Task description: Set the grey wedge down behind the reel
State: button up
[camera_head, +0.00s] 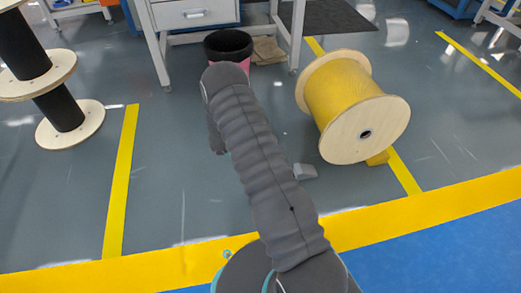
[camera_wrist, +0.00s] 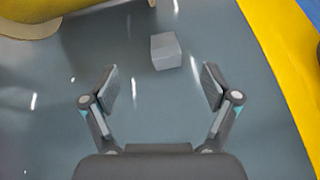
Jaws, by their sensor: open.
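The grey wedge (camera_head: 305,171) lies on the floor to the left of the reel, just right of my arm in the head view. It also shows in the wrist view (camera_wrist: 165,50), ahead of the fingertips and between their lines. The reel (camera_head: 345,92) has pale wooden flanges and yellow cable and lies on its side on the floor. Part of it shows at the top left of the wrist view (camera_wrist: 35,22). My gripper (camera_wrist: 158,85) is open and empty, with the wedge beyond its fingers. My arm hides the gripper in the head view.
A yellow wedge (camera_head: 378,158) sits at the reel's near flange. Stacked black reels (camera_head: 62,108) stand at the left. Grey floor (camera_head: 165,190) left of my arm is clear.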

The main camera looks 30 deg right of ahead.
jog(key=s+a+r+m+t+y, duration=0.1)
jog(key=s+a+r+m+y, duration=0.15)
jog(key=r, duration=0.75)
jog(key=s+a+r+m+y, duration=0.1)
jog(key=s+a+r+m, duration=0.2)
jog(key=r, duration=0.6)
jog(key=s+a+r+m+t+y, duration=0.1)
jog(key=s+a+r+m+y, duration=0.15)
jog(key=r, duration=0.75)
jog(key=s+a+r+m+t+y, duration=0.2)
jog(key=s+a+r, duration=0.3)
jog(key=s, duration=0.3)
jog(key=s+a+r+m+t+y, duration=0.3)
jog(key=s+a+r+t, duration=0.2)
jog(key=s+r, duration=0.3)
jog(key=shift+s+a+y, duration=0.4)
jog(key=shift+s+a, duration=0.3)
jog(key=shift+s, duration=0.05)
